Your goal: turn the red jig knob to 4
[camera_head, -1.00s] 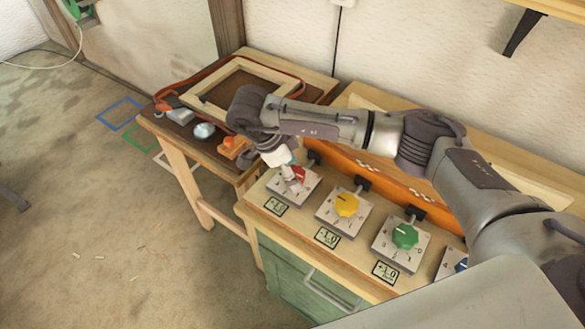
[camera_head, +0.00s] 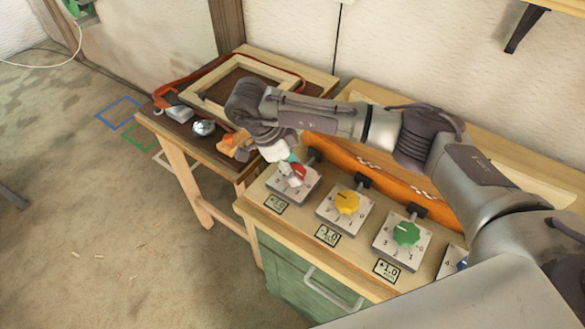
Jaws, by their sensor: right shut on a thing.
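The red jig knob (camera_head: 299,170) sits on the leftmost pale dial plate (camera_head: 286,193) on the bench top. My right gripper (camera_head: 294,172) is shut on the red knob from above and hides much of it. The knob's pointer and the number it faces cannot be made out. A small display card (camera_head: 277,203) lies in front of this plate, its figures too small to read surely. My left gripper is not in view.
A yellow knob (camera_head: 347,202) and a green knob (camera_head: 406,234) stand to the right, with a partly hidden blue dial beyond. An orange board (camera_head: 350,156) runs behind them. A side table at left holds a wooden frame (camera_head: 205,101), an orange tool (camera_head: 232,142) and a silvery item (camera_head: 204,128).

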